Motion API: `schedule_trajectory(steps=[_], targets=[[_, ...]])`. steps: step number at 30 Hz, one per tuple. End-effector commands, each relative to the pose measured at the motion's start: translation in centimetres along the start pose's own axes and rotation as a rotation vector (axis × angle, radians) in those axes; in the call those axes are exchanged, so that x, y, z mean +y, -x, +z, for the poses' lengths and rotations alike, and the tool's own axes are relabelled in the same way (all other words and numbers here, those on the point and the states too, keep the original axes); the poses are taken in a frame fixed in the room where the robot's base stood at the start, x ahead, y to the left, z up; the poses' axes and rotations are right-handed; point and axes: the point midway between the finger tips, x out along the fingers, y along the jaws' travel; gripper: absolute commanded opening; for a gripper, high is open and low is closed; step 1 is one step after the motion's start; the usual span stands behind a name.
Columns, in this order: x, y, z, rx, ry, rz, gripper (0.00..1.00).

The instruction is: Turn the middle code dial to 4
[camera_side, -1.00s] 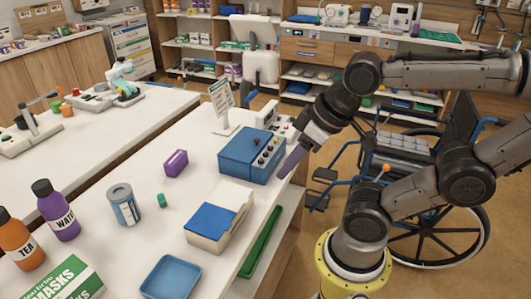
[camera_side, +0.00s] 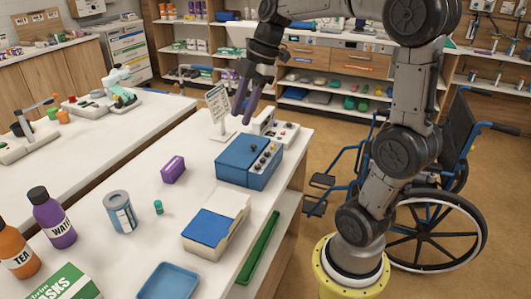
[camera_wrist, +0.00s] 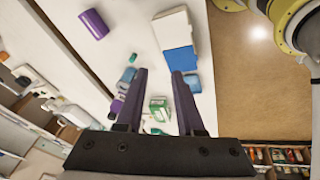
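A blue box (camera_side: 248,160) stands near the right edge of the white table in the side view. Several small dark dials (camera_side: 262,160) sit in a row on its right-hand face, with a dark knob on top. The dial numbers are too small to read. My gripper (camera_side: 242,118) hangs above and behind the box, fingers pointing down, touching nothing. The wrist view also shows my gripper (camera_wrist: 159,72) with its purple fingers apart and nothing between them. I cannot make out the dials in the wrist view.
A sign on a stand (camera_side: 219,110) and a pale device with knobs (camera_side: 275,127) are close behind the box. The wheelchair (camera_side: 440,205) is right.

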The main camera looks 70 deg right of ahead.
Motion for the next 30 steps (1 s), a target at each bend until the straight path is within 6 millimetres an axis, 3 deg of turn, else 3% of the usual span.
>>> schedule_trajectory(steps=[1, 3, 6, 9, 12, 15, 20, 30], targets=[[2.0, -0.7, 2.9, 0.012, -0.026, -0.017, 0.37], [4.0, -1.5, 6.7, 0.033, -0.059, -0.032, 0.37], [5.5, -2.7, 12.2, 0.057, -0.163, -0.043, 0.37], [5.5, -3.9, 16.9, 0.067, -0.275, -0.055, 0.37], [4.6, -4.6, 19.6, 0.074, -0.346, -0.07, 0.37], [4.2, -4.7, 20.7, 0.075, -0.376, -0.069, 0.37], [4.0, -5.7, 20.7, 0.074, -0.379, -0.069, 0.37], [3.6, -11.9, 20.1, 0.074, -0.378, -0.071, 0.37]])
